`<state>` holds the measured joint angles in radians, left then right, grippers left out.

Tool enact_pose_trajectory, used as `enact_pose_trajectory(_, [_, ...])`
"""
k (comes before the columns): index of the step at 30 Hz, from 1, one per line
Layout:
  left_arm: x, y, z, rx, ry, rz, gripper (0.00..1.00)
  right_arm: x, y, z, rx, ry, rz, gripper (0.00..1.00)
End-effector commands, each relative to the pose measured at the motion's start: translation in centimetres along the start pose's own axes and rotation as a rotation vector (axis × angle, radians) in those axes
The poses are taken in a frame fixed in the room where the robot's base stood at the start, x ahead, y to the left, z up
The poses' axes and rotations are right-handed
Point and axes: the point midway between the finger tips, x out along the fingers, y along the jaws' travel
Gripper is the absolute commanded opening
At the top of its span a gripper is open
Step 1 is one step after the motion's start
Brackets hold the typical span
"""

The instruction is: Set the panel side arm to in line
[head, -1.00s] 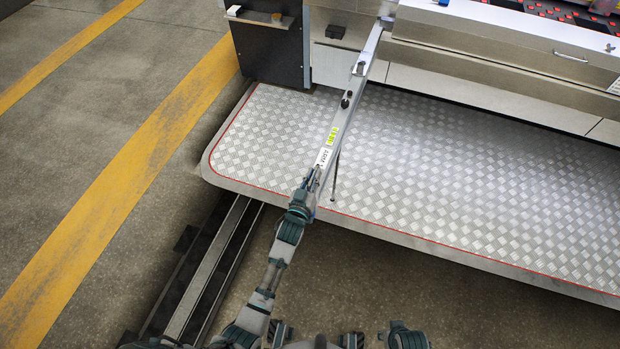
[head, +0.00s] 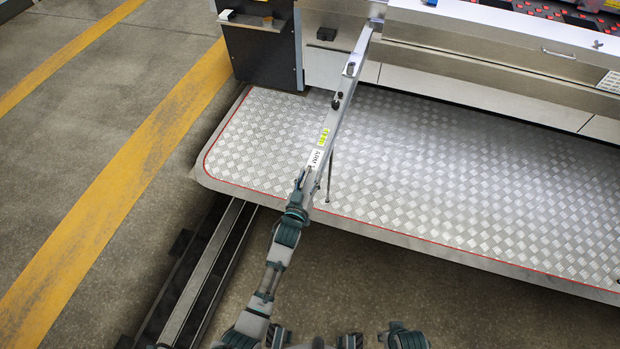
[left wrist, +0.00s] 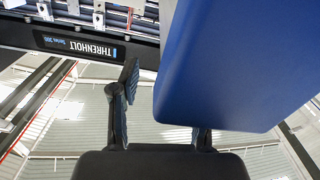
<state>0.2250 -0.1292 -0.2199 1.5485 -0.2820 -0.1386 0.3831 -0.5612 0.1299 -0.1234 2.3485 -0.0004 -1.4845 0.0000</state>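The panel side arm (head: 331,125) is a long silver bar with a yellow and a white label. It runs from the machine front at the upper middle down toward me, over the treadplate platform. My left gripper (head: 302,186) is at its near end, with fingers around or beside that end. In the left wrist view, my left gripper's fingers (left wrist: 163,110) stand apart. A large blue block (left wrist: 235,65) fills the right side and hides most of one finger. A gap shows between the other finger and the block. My right gripper is not in view.
The treadplate platform (head: 450,190) with a red edge line lies below the arm, mostly clear. A dark cabinet (head: 262,50) stands left of the arm's far end. A floor rail (head: 205,275) runs at lower left. A thin rod (head: 330,178) hangs beside the arm.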

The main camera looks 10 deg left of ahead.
Motion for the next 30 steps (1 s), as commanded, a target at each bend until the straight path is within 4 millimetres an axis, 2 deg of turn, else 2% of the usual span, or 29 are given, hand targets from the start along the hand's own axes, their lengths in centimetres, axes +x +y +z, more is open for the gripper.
enact_pose_trajectory(9, [-0.1, 0.1, 0.1, 0.002, -0.001, 0.0, 0.39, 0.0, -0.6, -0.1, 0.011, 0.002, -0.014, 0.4])
enact_pose_trajectory(13, [-0.9, 0.1, 0.1, 0.003, -0.002, -0.001, 0.39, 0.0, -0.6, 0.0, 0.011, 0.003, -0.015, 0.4])
enact_pose_trajectory(17, [-3.2, -0.1, 0.2, 0.0, -0.004, -0.001, 0.39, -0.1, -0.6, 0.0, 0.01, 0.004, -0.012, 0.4])
enact_pose_trajectory(24, [-8.7, -0.3, 0.3, -0.005, -0.005, 0.001, 0.39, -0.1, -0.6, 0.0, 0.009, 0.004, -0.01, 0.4])
enact_pose_trajectory(30, [-11.3, -0.4, 0.3, -0.004, -0.005, 0.001, 0.39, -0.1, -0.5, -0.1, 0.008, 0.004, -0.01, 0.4])
